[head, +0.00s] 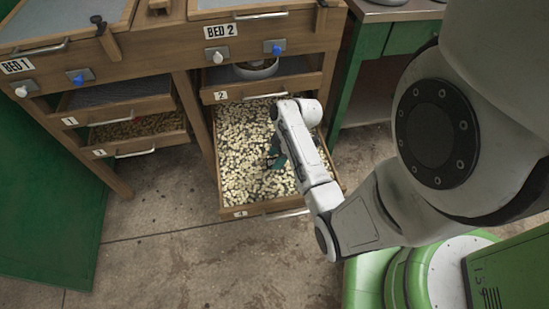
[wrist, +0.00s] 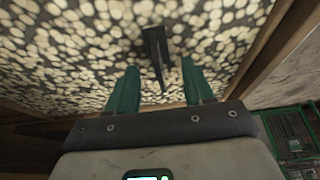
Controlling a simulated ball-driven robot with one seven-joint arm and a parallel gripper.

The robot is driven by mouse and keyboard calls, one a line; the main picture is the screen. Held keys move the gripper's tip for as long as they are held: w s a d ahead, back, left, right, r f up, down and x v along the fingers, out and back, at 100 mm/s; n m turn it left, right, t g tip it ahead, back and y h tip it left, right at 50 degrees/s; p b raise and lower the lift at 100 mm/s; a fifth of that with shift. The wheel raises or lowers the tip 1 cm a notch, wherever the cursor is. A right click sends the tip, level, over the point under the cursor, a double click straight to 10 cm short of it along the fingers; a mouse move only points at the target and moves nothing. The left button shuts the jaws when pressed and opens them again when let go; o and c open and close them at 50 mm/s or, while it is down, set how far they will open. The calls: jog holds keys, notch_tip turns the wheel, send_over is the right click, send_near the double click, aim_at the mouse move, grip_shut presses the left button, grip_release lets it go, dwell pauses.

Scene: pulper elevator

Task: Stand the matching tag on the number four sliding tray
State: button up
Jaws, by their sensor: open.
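The number four sliding tray (head: 262,208) is pulled out under the BED 2 sign, its label at the front left. It is filled with pale beans (head: 238,150), which also fill the wrist view (wrist: 75,50). My gripper (head: 277,156) is over the tray, green fingers pointing down at the beans. In the wrist view my gripper (wrist: 156,75) is open. A dark, narrow upright piece (wrist: 155,45), probably the tag, is between and just beyond the fingertips, standing in or just above the beans; I cannot tell which. Its face and any number are not readable.
Tray two (head: 260,88), above tray four, holds a bowl (head: 256,69). Trays one (head: 115,103) and three (head: 128,146) are under BED 1, at left. A green stand (head: 362,60) is at right. The concrete floor (head: 175,235) in front is clear.

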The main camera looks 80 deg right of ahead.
jog(key=p+v, duration=0.2)
jog(key=v, duration=0.8)
jog(key=w+a+m+g, duration=0.2)
jog(key=w+a, duration=0.3)
jog(key=a, duration=0.7)
jog(key=s+a+r+m+g+h, duration=0.1)
jog(key=a+r+m+h, duration=0.1)
jog(key=a, duration=1.3)
jog(key=shift+s+r+m, duration=0.4)
jog(key=shift+r+m, duration=0.1)
jog(key=shift+r, duration=0.05)
jog(key=shift+s+d, duration=0.1)
